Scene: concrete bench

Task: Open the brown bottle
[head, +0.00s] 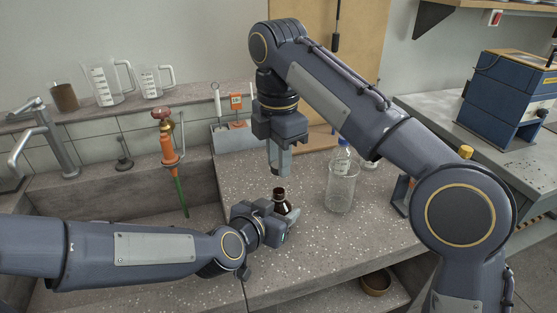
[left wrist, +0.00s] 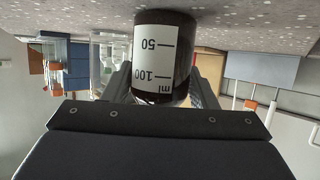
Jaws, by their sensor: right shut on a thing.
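The small brown bottle (head: 281,204) stands upright on the bench, near its front left part. My left gripper (head: 283,217) is around its body from the left. In the left wrist view the bottle (left wrist: 163,60) has a white label reading 50 and 100 ml, with a finger of my left gripper (left wrist: 163,88) against each side. The bottle's dark top shows in the head view. My right gripper (head: 278,170) points down just above the bottle, with a gap between. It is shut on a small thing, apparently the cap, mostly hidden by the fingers.
A glass beaker (head: 341,190) and a clear bottle with a blue cap (head: 343,158) stand right of the brown bottle. A grey caddy (head: 232,138) stands behind. A sink with an orange tap (head: 168,148) lies left. A round dish (head: 376,283) sits on a lower shelf.

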